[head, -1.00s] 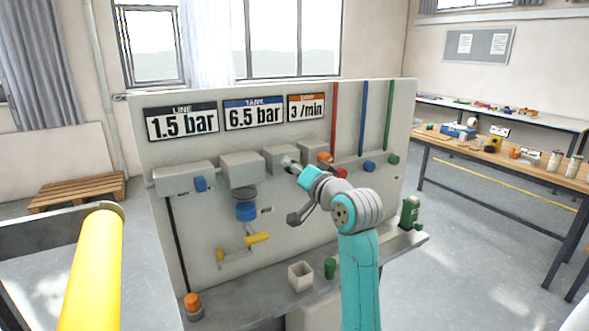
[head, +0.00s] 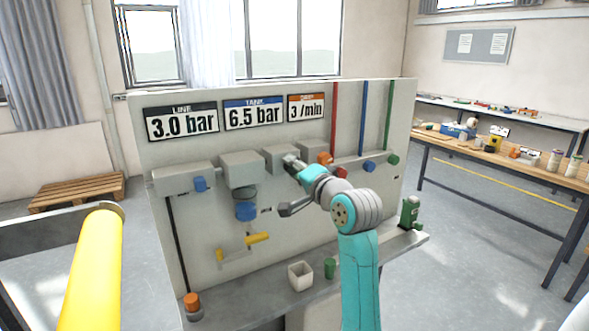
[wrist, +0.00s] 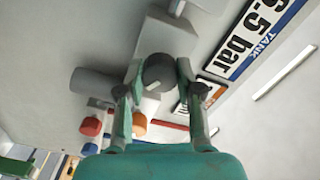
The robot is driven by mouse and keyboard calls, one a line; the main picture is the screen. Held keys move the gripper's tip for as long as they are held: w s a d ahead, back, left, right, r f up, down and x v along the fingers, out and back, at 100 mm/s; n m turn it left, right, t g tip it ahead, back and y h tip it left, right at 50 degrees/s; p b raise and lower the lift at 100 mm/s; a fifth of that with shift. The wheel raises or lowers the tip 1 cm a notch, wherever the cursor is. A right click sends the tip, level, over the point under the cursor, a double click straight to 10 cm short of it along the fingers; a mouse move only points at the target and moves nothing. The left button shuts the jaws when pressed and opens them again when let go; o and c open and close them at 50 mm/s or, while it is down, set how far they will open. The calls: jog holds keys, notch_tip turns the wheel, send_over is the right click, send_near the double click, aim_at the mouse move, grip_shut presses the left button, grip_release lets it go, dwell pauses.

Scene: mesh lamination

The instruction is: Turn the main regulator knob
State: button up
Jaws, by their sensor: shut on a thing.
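The main regulator knob (wrist: 158,75) is dark and round with a pale mark, and it sits between my fingers in the wrist view. My gripper (wrist: 159,66) is shut on it, one finger on each side. In the head view my gripper (head: 290,161) reaches the front of a grey box (head: 277,153) on the panel and hides the knob. The LINE display (head: 182,124) reads 3.0 bar. The TANK display (head: 253,115) reads 6.5 bar.
A blue knob (head: 200,184), a blue cup-shaped part (head: 246,211) and a yellow lever (head: 257,238) are on the panel left of my arm. Orange, red, blue and green knobs lie to the right.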

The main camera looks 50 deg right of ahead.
jog(key=shift+f, duration=0.1)
jog(key=o, duration=1.2)
jog(key=shift+c, duration=0.2)
jog(key=shift+s, duration=0.1)
jog(key=v, duration=1.1)
jog(key=shift+s+a, duration=0.2)
jog(key=shift+s, duration=0.15)
